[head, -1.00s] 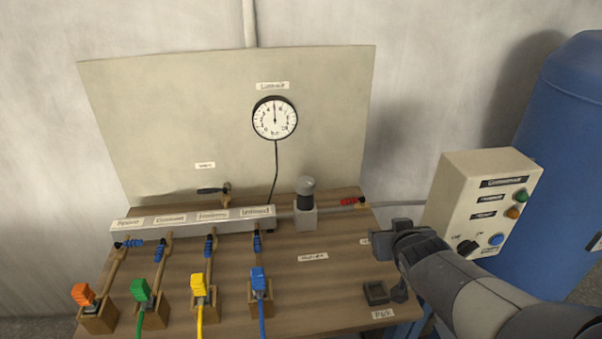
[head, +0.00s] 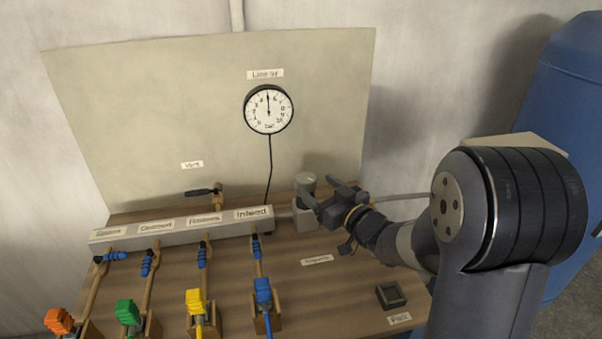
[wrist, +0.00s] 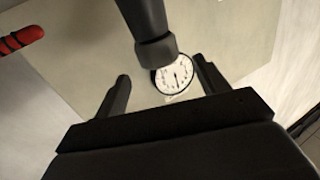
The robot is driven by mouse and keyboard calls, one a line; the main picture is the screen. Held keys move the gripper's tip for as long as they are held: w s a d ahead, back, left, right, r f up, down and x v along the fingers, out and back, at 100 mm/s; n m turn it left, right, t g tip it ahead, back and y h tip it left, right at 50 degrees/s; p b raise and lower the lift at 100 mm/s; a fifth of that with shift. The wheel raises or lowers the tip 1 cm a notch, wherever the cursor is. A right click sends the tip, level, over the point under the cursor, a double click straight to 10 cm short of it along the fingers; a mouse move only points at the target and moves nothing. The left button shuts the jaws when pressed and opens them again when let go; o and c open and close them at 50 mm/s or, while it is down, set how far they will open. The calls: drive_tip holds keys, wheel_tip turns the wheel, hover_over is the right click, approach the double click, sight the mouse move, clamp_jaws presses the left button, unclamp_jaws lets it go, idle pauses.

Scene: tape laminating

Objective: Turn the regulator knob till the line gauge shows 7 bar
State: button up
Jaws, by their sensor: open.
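The regulator knob (head: 305,183) is the grey top of the unit at the right end of the manifold. In the wrist view the dark knob (wrist: 155,50) reaches in from the top, between the two fingers but apart from them. My gripper (head: 322,200) is open beside the knob, on its right in the head view; the wrist view shows its fingers (wrist: 160,90) spread wide. The line gauge (head: 268,109) is a round white dial on the back panel, its needle pointing nearly straight up; it also shows in the wrist view (wrist: 172,77). Its exact reading is too small to tell.
The manifold (head: 180,228) lies left of the regulator, with orange, green, yellow and blue connectors (head: 263,291) in front. A small dark tray (head: 390,295) sits at the front right. A red-handled valve (wrist: 20,40) shows at the wrist view's left. The back panel (head: 130,110) stands behind.

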sight(301, 173)
drive_tip(key=x, duration=0.7)
drive_tip(key=shift+w+a+p, duration=0.2)
drive_tip(key=shift+w+p, duration=0.05)
drive_tip(key=shift+p, duration=0.15)
drive_tip(key=shift+c, duration=0.3)
drive_tip(key=c, duration=0.9)
